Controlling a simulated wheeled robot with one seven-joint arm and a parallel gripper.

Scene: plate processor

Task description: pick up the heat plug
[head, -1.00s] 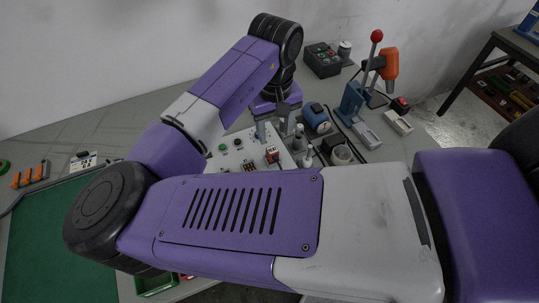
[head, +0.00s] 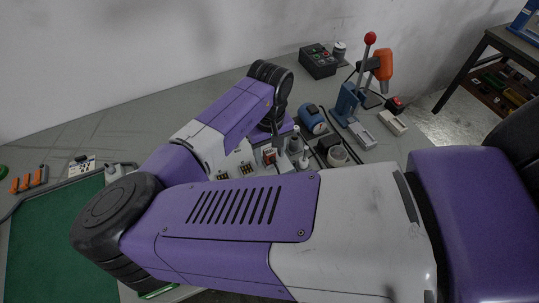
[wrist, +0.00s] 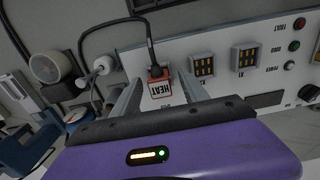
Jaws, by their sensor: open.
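The heat plug (wrist: 160,89) is a small orange-red block with a white label reading HEAT and a black cable from its top. It sits at the panel (wrist: 222,80), in line with two gold-contact sockets. My gripper (wrist: 158,80) is open, with one finger on each side of the plug; I cannot tell whether either touches it. In the head view the plug (head: 269,156) shows small beside my gripper (head: 272,142), partly hidden by my arm.
The two sockets (wrist: 203,66) and several buttons (wrist: 294,46) are to the plug's right. A white post (wrist: 103,66) and a round grey part (wrist: 48,67) are to its left. A blue motor-like part (head: 313,119) and a lever press (head: 348,100) stand to the right in the head view.

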